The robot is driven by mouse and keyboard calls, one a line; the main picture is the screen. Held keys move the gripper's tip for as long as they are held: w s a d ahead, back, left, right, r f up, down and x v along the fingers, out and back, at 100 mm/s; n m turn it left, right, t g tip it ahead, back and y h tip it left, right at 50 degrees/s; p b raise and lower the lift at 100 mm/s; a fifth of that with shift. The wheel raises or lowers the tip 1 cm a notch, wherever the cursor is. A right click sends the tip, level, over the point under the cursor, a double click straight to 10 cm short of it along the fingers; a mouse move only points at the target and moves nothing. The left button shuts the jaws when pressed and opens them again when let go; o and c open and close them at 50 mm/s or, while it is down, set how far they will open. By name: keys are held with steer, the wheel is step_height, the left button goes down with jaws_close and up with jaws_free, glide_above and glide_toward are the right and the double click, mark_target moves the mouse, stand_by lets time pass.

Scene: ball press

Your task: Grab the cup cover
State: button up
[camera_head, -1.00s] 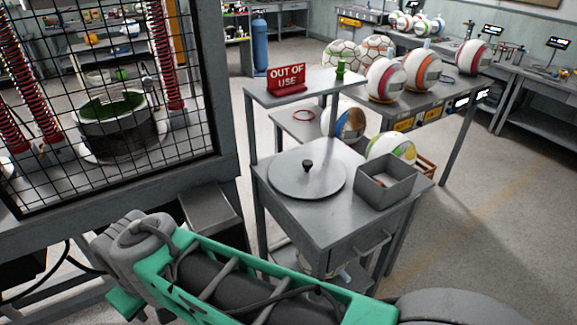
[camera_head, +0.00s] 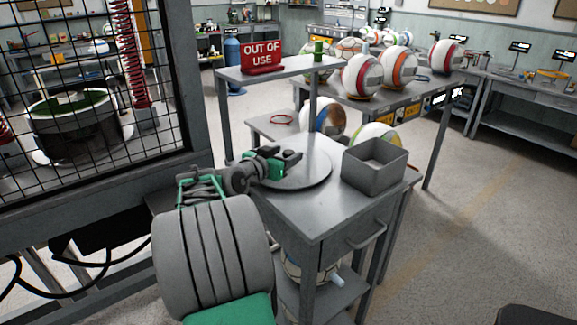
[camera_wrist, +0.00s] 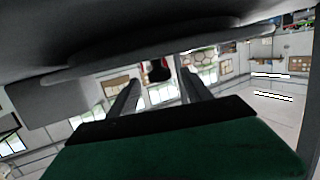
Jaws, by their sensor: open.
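The cup cover (camera_head: 312,177), a flat grey disc, lies on the grey cart top in the head view. My gripper (camera_head: 291,158) is low over its far left part and hides its knob there. In the wrist view, which looks upside down, the cover (camera_wrist: 90,68) spans the upper part as a grey surface. Its dark knob (camera_wrist: 158,70) hangs between the two fingers' lines, beyond the tips. My gripper (camera_wrist: 158,88) is open and nothing is between its fingers. I cannot tell whether it touches the cover.
An open grey box (camera_head: 374,168) stands right of the cover on the cart (camera_head: 318,215). A raised shelf (camera_head: 285,70) behind bears a red "OUT OF USE" sign (camera_head: 262,56) and a green object (camera_head: 318,49). A mesh cage (camera_head: 180,80) stands left.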

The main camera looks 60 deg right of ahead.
steer(key=x, duration=0.2)
steer(key=shift+d, duration=0.25)
steer(key=shift+c, duration=0.5)
steer(key=shift+a, duration=0.1)
jaws_close()
steer(key=shift+f, duration=0.1)
stand_by(0.4)
